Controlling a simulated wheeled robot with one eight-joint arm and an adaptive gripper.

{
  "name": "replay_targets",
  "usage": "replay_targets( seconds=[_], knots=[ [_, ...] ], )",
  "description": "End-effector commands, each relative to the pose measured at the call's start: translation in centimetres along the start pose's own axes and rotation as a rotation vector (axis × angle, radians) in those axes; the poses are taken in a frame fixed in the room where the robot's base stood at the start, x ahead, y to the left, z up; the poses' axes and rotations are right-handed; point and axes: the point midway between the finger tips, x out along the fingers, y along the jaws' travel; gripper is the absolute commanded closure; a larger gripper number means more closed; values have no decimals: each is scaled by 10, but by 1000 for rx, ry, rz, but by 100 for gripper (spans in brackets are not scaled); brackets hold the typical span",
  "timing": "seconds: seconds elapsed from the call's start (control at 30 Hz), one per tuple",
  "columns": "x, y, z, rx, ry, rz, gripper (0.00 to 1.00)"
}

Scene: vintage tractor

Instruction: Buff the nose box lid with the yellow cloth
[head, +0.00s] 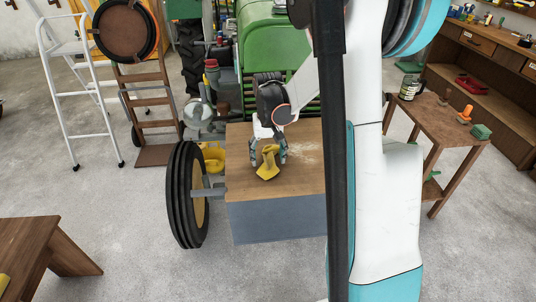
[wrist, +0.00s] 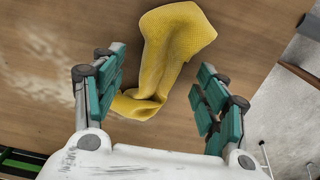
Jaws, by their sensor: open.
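The yellow cloth (head: 268,164) lies crumpled on the wooden lid of the nose box (head: 306,183), at the front of the green tractor. In the wrist view the cloth (wrist: 172,50) spreads away from me, with its bunched near end between my fingers. My gripper (head: 268,153) is open above the lid, its teal fingertips on either side of the cloth. The wrist view also shows the open gripper (wrist: 158,98). A pale, dusty smear (wrist: 45,60) marks the lid left of the cloth. I cannot tell whether the fingers touch the cloth.
The tractor's front wheel (head: 186,195) stands left of the box. A small wooden table (head: 440,122) with a mug and brushes is at right. A wooden bench (head: 35,250) is at front left.

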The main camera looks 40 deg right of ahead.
Motion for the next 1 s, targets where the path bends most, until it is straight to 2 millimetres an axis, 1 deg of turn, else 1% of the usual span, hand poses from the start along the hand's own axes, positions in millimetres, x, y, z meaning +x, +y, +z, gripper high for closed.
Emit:
replay_targets(
  seconds=[0.03,0.37,0.47,0.6,0.63,0.73,0.9,0.93,0.97,1.0],
  knots=[
    [4,0,0,0,0,0,33],
    [19,0,0,0,0,0,33],
    [17,0,0,0,0,0,43],
    [17,0,0,0,0,0,61],
    [18,0,0,0,0,0,64],
    [18,0,0,0,0,0,68],
    [19,0,1,0,-1,0,69],
    [14,0,1,0,0,0,70],
    [13,0,1,0,-1,0,78],
    [12,0,1,0,-1,0,90]
  ],
)
